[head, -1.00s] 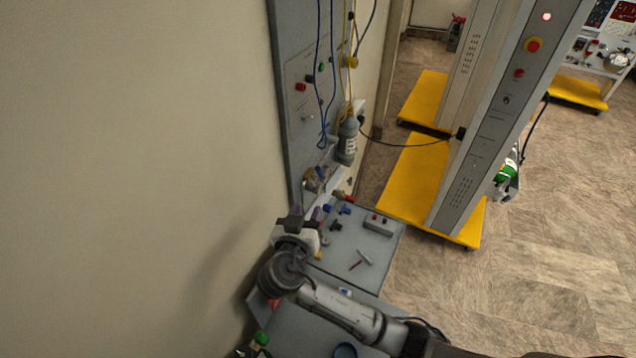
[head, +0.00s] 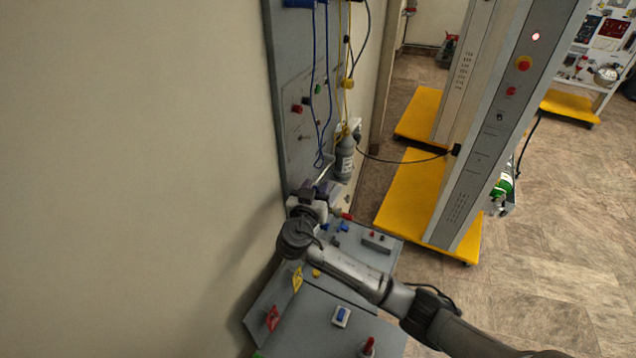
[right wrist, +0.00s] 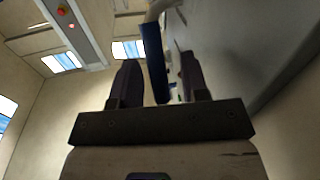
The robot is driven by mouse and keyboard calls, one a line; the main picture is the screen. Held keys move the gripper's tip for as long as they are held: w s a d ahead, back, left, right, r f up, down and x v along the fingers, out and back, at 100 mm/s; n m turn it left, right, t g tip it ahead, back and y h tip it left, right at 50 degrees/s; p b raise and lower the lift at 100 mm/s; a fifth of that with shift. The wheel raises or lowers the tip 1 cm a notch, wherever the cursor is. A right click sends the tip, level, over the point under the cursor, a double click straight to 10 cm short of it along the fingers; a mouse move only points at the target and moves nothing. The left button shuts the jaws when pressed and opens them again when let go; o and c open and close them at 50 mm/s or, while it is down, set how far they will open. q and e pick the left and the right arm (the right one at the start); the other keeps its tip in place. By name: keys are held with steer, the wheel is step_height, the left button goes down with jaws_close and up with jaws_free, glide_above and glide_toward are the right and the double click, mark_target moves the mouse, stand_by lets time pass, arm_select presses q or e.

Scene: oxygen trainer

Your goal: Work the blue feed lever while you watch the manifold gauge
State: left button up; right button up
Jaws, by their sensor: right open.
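My right gripper (head: 318,194) is beside the grey wall panel (head: 297,147), above the bench. In the right wrist view, its two dark fingers (right wrist: 158,60) stand apart. A blue bar-shaped handle, which looks like the blue feed lever (right wrist: 154,58), shows between the fingers and extends past their tips. A pale curved part meets its upper end. I cannot tell whether either finger touches it. In the head view, the gripper hides much of this spot and I cannot pick out the lever. I cannot make out the manifold gauge. My left gripper is not in view.
A grey bottle (head: 345,161) hangs close to the right of the gripper, with blue and yellow hoses above. The bench (head: 352,262) holds small fittings and a blue switch (head: 341,315). A tall column on a yellow base (head: 408,197) stands to the right.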

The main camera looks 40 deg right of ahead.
steer(key=shift+w+d, duration=0.35)
steer(key=shift+d, duration=0.2)
steer(key=shift+c, duration=0.5)
jaws_close()
